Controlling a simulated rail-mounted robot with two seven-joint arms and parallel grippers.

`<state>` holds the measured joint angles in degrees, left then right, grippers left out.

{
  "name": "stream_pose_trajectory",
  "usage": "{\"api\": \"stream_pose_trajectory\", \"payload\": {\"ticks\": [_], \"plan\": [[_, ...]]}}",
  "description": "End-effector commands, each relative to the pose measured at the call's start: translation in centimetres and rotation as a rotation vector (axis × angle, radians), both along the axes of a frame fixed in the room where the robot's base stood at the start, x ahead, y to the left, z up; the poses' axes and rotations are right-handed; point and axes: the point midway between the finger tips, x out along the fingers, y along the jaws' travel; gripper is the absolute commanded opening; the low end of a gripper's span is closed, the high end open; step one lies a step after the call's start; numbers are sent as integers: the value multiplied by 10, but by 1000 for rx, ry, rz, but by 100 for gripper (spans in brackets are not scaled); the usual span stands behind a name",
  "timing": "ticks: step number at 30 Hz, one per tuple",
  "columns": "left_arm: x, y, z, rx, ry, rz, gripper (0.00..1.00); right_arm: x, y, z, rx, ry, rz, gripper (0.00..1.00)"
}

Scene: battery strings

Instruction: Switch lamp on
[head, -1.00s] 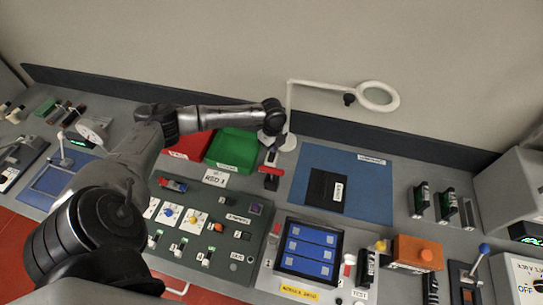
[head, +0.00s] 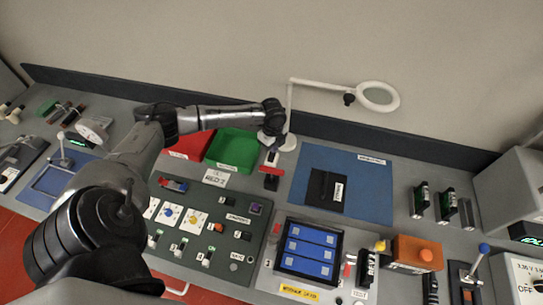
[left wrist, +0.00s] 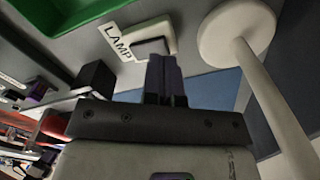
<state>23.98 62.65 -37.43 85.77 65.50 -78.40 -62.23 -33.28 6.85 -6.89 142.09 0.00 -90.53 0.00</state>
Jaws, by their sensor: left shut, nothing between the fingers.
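The white lamp with a ring-shaped head (head: 378,97) stands at the back of the bench. Its round white base and post also show in the left wrist view (left wrist: 236,28). No clear glow shows at the ring. The lamp switch (left wrist: 152,47), a small rocker in a light frame beside a LAMP label (left wrist: 118,43), lies next to the base. My left gripper (head: 271,153) points down beside the lamp base. In the left wrist view its dark fingers (left wrist: 165,75) are together and empty, with tips overlapping the switch's near edge; I cannot tell whether they touch it.
A green tray (head: 233,149) and a red tray lie left of the lamp base. A red-topped part (head: 271,171) stands just in front of the gripper. A blue mat (head: 370,185) with a black pad lies to the right. Panels with switches fill the front.

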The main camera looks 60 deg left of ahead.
Motion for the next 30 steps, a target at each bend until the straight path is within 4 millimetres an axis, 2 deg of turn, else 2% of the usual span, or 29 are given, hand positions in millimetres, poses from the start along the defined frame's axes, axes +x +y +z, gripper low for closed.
{"api": "stream_pose_trajectory", "payload": {"ticks": [30], "plan": [[0, 0, -13, 0, 1, 0, 0, 0, -2, -4, -7, -1, 4, 43]]}}
